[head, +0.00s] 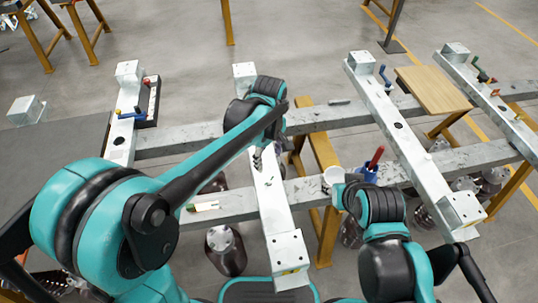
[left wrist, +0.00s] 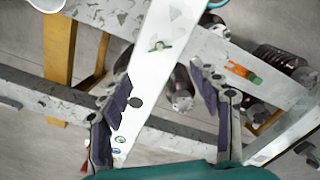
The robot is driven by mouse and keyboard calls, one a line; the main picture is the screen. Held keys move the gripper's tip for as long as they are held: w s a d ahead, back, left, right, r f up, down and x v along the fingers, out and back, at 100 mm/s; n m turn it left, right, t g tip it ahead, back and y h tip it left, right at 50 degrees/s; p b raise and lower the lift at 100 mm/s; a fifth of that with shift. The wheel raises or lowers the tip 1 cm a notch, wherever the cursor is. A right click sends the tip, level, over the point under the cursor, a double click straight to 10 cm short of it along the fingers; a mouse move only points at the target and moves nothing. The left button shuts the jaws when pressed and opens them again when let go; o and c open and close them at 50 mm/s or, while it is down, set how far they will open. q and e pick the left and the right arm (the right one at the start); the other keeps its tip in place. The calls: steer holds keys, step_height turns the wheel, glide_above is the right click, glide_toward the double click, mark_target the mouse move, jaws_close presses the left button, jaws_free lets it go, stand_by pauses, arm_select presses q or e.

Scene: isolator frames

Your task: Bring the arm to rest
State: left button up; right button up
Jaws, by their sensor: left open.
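My left arm (head: 215,145) reaches in from the left, its wrist above the middle pale metal crossbar. My left gripper (head: 258,160) is mostly hidden behind the arm in the head view. In the left wrist view the left gripper (left wrist: 163,80) is open, with its dark-padded fingers apart on either side of the pale crossbar (left wrist: 148,75). Nothing is seen held between them. My right arm (head: 385,240) is folded at the lower right; its gripper is hidden.
Metal frame bars (head: 340,115) cross the workspace on yellow stands. A blue holder (head: 367,175) with a red-handled item and a white cup (head: 332,176) stand by my right arm. A wooden board (head: 433,90) lies at right. Dark bottles (head: 226,250) stand below the bars.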

arm_select(q)
steer(key=s+a+r+m+t, duration=0.2)
steer(key=s+a, duration=0.4)
steer(key=a, duration=0.3)
steer(key=s+a+r+m+t, duration=0.2)
steer(key=s+a+m+t, duration=0.3)
steer(key=s+a+m, duration=0.2)
steer(key=shift+a, duration=1)
